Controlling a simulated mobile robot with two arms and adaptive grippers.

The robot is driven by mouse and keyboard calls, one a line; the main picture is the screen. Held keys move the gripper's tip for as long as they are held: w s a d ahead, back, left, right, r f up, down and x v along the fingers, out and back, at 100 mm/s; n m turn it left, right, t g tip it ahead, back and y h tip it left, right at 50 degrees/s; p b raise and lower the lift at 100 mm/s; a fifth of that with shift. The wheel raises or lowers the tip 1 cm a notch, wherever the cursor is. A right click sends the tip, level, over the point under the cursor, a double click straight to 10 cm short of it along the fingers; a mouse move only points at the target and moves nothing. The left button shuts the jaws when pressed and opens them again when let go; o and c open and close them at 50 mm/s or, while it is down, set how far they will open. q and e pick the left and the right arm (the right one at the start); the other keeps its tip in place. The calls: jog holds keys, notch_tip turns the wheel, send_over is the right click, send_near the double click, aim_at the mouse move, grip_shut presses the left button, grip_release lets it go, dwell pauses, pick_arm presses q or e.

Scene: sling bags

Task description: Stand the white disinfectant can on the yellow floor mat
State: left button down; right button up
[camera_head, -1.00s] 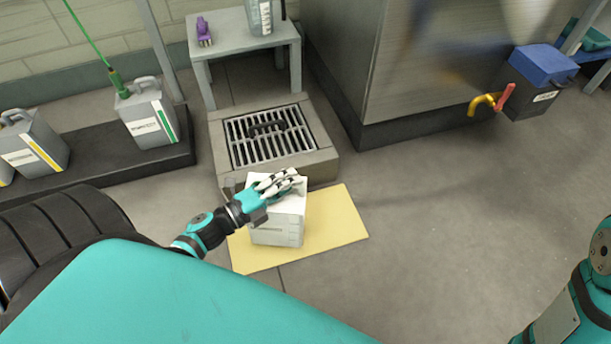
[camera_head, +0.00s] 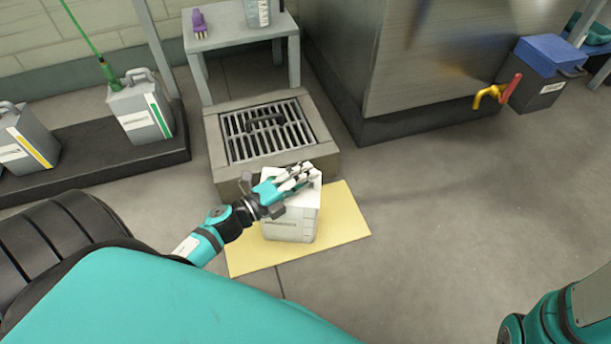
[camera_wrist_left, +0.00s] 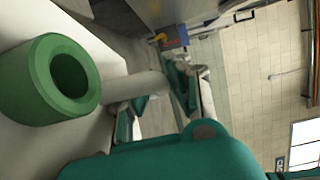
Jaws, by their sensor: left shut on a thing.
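The white disinfectant can (camera_head: 290,226) is upright over the yellow floor mat (camera_head: 345,226). I cannot tell whether its base touches the mat. My left gripper (camera_head: 296,180) is shut on the can at its top and hides most of the top face. In the left wrist view the can's green cap (camera_wrist_left: 62,78) is close on the left, and its white handle (camera_wrist_left: 140,88) runs between the fingers of the gripper (camera_wrist_left: 155,95). My right gripper is outside the views; only part of my right arm shows at the lower right.
A floor drain with a grate (camera_head: 268,130) lies just behind the mat. Grey canisters (camera_head: 140,108) stand on a dark low platform at left. A grey stool (camera_head: 245,38) and a large steel tank (camera_head: 450,60) stand behind. Floor right of the mat is clear.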

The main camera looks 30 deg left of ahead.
pick_arm(q)
jog(key=c, duration=1.3)
grip_release()
jog(key=shift+c, duration=0.2)
